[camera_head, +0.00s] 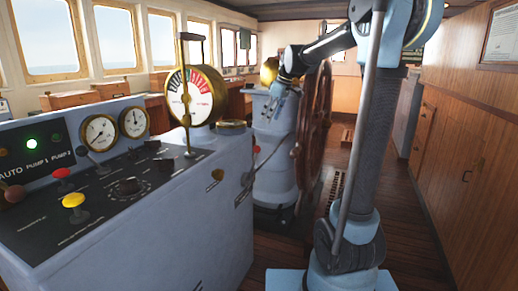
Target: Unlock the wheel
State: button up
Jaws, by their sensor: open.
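The wooden ship's wheel (314,135) stands edge-on at the middle of the view, with handles around its rim. It is mounted on a pale blue-grey pedestal (273,150). My gripper (273,103) is open and points down beside the upper part of the pedestal, to the left of the wheel. Whether it touches anything there, I cannot tell. A rounded brass part (268,72) shows behind my gripper at the top of the pedestal. I cannot make out a wheel lock, and my arm hides part of the wheel's upper right side.
A grey control console (150,215) fills the left, with gauges, knobs and a green light. A brass engine telegraph (195,97) rises from it. Windows line the left wall. Wooden cabinets (452,150) line the right wall. Some wooden floor (400,195) is clear right of my arm.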

aim_at(258, 147)
jog(key=x, duration=1.7)
jog(key=shift+w+a+f, duration=0.1)
jog(key=shift+w+a, duration=0.15)
jog(key=shift+a, duration=0.05)
